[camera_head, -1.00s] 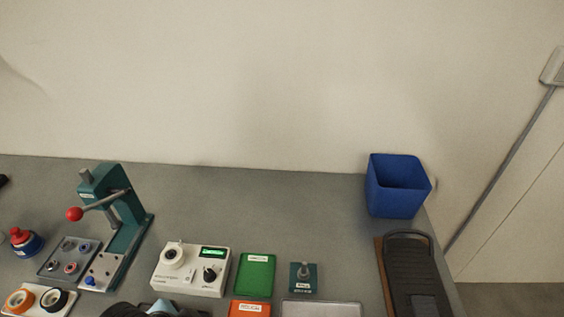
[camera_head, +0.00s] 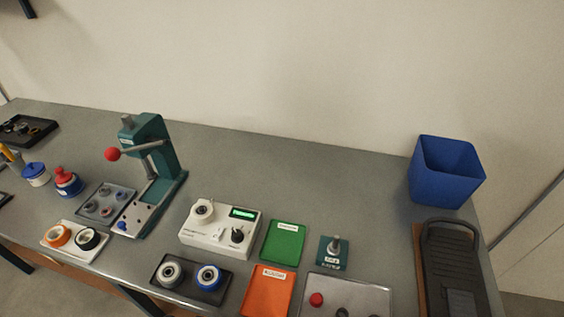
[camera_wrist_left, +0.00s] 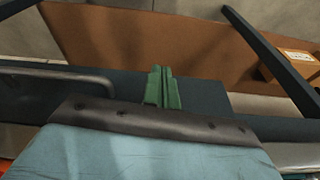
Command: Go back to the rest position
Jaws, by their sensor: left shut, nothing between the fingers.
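My left gripper (camera_wrist_left: 163,88) shows only in the left wrist view, as two green fingers closed together with nothing between them. Below the fingers are dark and light blue parts that look like my own arm. Neither gripper nor arm shows in the head view. The grey workbench (camera_head: 330,180) fills the lower part of the head view, and no gripper of mine is over its visible part. My right gripper is not seen in any view.
A teal lever press (camera_head: 165,165) stands left of a white tester (camera_head: 210,238). A black tray (camera_head: 222,290) holds two rollers near the front edge. Green (camera_head: 283,243) and orange (camera_head: 268,293) mats lie right of it. A blue bin (camera_head: 445,172) stands at the back right.

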